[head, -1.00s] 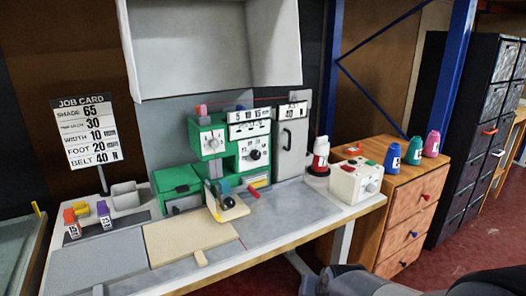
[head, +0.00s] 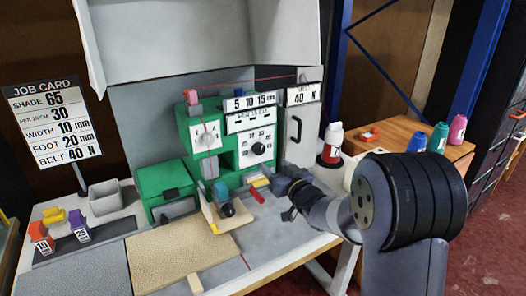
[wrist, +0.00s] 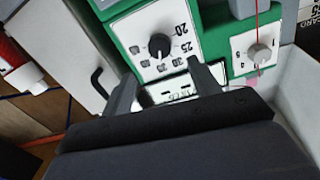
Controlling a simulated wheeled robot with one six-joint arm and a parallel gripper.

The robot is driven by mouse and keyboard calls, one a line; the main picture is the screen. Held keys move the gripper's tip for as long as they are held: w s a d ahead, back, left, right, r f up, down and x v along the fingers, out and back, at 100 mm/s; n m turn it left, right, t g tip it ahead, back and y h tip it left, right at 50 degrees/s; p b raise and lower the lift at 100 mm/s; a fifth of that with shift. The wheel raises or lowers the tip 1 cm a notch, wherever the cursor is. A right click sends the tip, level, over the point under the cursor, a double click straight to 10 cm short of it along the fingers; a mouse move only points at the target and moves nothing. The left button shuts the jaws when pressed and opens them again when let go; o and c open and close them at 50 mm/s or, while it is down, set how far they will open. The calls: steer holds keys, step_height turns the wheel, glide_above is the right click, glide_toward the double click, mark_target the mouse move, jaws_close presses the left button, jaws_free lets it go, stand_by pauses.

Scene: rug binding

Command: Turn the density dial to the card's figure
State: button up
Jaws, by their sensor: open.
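The job card (head: 53,118) at the left reads shade 65, per 10 cm 30, width 10 mm, foot 20 mm, belt 40 N. The density dial is a black knob (head: 258,149) on a white numbered face of the green machine (head: 173,183). In the wrist view the dial (wrist: 158,46) shows large, with 20 and 25 legible; I cannot read its pointer surely. My gripper (wrist: 166,82) is open and empty, its fingers below the dial in that view and apart from it. In the head view my gripper (head: 277,183) is low in front of the machine.
A second, smaller dial (head: 206,137) is on the machine's left column. A grey cabinet with a black handle (head: 296,130) stands right of the dial. A red and white bottle (head: 332,145) is further right. A beige mat (head: 185,254) lies in front.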

mark_target(260, 151)
steer(key=x, duration=0.9)
steer(key=shift+p, duration=0.35)
steer(key=shift+c, duration=0.4)
steer(key=c, duration=0.9)
